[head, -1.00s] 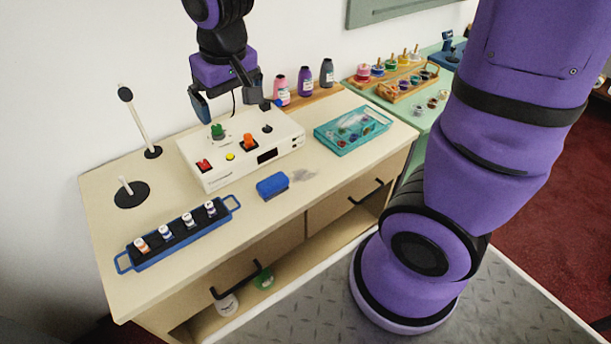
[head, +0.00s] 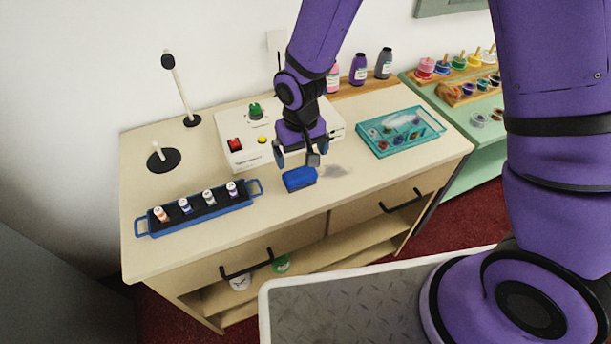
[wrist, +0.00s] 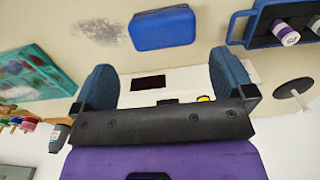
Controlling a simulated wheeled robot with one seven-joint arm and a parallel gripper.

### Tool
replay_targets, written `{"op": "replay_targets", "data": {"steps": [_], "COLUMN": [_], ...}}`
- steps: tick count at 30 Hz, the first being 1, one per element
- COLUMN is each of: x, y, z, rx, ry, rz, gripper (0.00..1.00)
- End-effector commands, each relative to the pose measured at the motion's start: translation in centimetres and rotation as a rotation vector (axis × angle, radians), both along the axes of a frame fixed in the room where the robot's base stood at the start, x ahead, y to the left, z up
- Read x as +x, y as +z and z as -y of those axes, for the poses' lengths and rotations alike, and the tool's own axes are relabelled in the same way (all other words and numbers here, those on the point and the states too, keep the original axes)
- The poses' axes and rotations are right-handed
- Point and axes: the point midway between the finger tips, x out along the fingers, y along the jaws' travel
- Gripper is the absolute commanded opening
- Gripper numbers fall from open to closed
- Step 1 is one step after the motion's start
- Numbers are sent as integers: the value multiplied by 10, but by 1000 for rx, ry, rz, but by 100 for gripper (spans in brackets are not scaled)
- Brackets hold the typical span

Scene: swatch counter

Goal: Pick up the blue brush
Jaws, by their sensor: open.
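The blue brush (head: 299,179) is a small blue block lying on the cream counter, in front of the white control box. In the wrist view the brush (wrist: 162,29) lies beyond the fingertips, with bare counter around it. My gripper (head: 297,162) hangs above and just behind the brush in the head view, its two blue-grey fingers spread apart. In the wrist view the gripper (wrist: 162,80) is open with nothing held between the fingers. I cannot tell the exact height of the fingertips over the counter.
The white control box (head: 237,155) with buttons stands close behind my gripper. A blue rack (head: 152,226) of small bottles is at the left, and a teal tray (head: 397,150) at the right. A grey smudge (wrist: 100,31) marks the counter beside the brush. The front counter strip is clear.

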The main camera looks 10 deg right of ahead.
Motion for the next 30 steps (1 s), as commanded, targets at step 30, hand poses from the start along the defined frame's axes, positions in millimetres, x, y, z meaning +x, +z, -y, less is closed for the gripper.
{"op": "replay_targets", "data": {"steps": [30], "x": [4], "y": [-82], "z": [-3], "rx": [0], "ry": [0], "rz": [0], "gripper": [100]}}
